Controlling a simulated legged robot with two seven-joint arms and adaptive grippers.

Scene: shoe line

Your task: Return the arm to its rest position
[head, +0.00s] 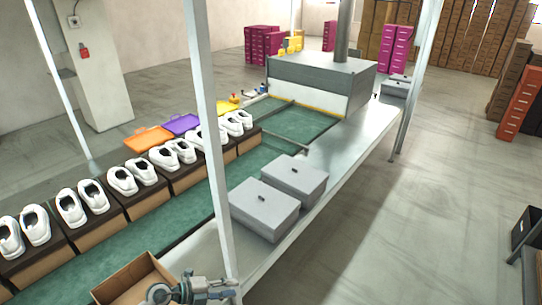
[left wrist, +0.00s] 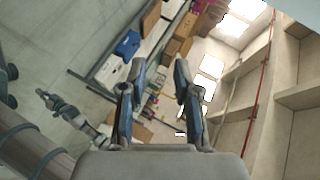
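My left gripper (head: 215,290) shows at the bottom edge of the head view, beside an open brown cardboard box (head: 137,280). In the left wrist view its two fingers (left wrist: 156,75) stand apart with nothing between them. The rest of that arm is mostly out of the head view. Another arm of mine, which looks like the right one, shows at the left of the left wrist view; its gripper end (left wrist: 50,100) is too small to read. No right gripper shows in the head view.
A green conveyor (head: 185,220) runs past a row of white shoes (head: 70,207) on brown boxes. Two grey lidded boxes (head: 264,208) stand on the metal bench (head: 345,165). A white post (head: 208,130) rises near my left gripper. The floor at right is mostly clear.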

